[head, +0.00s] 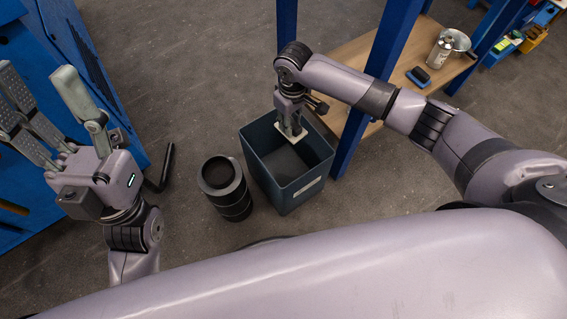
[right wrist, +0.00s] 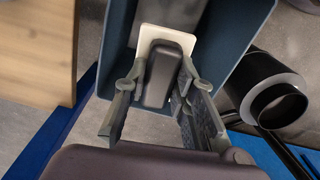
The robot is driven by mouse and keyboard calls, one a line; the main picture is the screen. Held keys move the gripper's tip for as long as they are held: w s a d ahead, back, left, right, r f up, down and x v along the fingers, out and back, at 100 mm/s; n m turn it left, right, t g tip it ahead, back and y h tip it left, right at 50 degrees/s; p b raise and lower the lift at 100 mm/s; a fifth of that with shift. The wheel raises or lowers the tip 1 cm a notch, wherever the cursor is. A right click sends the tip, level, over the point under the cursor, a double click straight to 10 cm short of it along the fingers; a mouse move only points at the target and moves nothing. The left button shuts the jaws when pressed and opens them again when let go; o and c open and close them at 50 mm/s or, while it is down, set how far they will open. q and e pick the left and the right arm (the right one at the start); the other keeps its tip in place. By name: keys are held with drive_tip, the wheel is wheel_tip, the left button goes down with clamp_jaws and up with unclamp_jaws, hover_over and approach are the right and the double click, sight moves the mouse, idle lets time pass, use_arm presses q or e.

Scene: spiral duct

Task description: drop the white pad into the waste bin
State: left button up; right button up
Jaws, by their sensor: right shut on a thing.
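The white pad (head: 287,142) is a small white plate over the waste bin's open top, near the far rim in the head view. In the right wrist view the pad (right wrist: 150,32) has a dark grey block-like grip. My right gripper (head: 291,129) is shut on this grip, with one finger on each side in the right wrist view (right wrist: 162,86). The waste bin (head: 272,190) is an open blue-grey box on the floor with a pale label. Its wall (right wrist: 235,25) also shows in the right wrist view. My left gripper (head: 38,92) is open and empty at the left.
A dark cylindrical duct piece (head: 230,195) stands just left of the bin. A wooden shelf (head: 350,60) with blue posts is close on the right, bearing a can (head: 440,52) and a brush-like item (head: 419,77). A blue cabinet (head: 60,30) is at the left.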

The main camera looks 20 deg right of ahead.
drive_tip(key=o, duration=1.1)
drive_tip(key=shift+r, duration=0.1)
wheel_tip(320, 180, up, 12)
drive_tip(key=shift+f, duration=0.1)
idle(0.3)
